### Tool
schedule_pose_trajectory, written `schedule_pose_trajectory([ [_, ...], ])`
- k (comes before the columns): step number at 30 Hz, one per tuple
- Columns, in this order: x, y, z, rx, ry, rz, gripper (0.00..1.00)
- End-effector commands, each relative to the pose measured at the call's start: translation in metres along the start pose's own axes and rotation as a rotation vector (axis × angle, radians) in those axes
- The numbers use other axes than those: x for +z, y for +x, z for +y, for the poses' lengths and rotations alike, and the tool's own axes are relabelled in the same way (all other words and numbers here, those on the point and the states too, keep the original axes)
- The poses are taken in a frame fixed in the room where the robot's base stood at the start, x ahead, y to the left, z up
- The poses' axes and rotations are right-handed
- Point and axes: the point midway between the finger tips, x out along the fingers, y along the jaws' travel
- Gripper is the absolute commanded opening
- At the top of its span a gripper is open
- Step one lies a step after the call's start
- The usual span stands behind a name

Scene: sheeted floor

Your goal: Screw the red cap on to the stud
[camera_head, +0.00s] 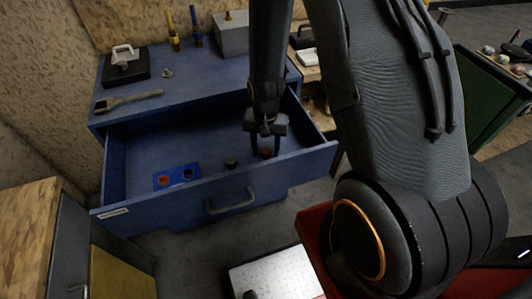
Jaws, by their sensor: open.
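My gripper (265,146) points down into the open blue drawer, with its two fingers apart. A small dull red cap (266,154) sits on the drawer floor under the fingertips, near the front wall. I cannot tell whether the fingers stand around it or just above it. A small brass-coloured stud (228,15) stands up from the grey block (233,36) on top of the blue cabinet, partly behind my arm. I cannot make out its thread. No cap shows on it.
A dark green cap (231,162) lies left of the red cap. A blue tray (157,184) with reddish parts lies further left in the drawer (290,168). A brush (128,100), a dark block with a pale handle (124,68) and upright tools (172,32) occupy the cabinet top.

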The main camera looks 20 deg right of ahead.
Motion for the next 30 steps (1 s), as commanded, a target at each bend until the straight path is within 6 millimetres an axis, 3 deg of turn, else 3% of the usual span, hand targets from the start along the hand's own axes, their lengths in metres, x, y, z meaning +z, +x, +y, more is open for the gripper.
schedule_pose_trajectory([
  [4,0.0,-0.001,0.0,0.0,0.0,0.0,0.46],
  [12,0.0,-0.001,0.0,0.0,0.0,0.0,0.02],
  [30,0.0,-0.018,0.0,0.0,0.0,0.0,0.02],
])
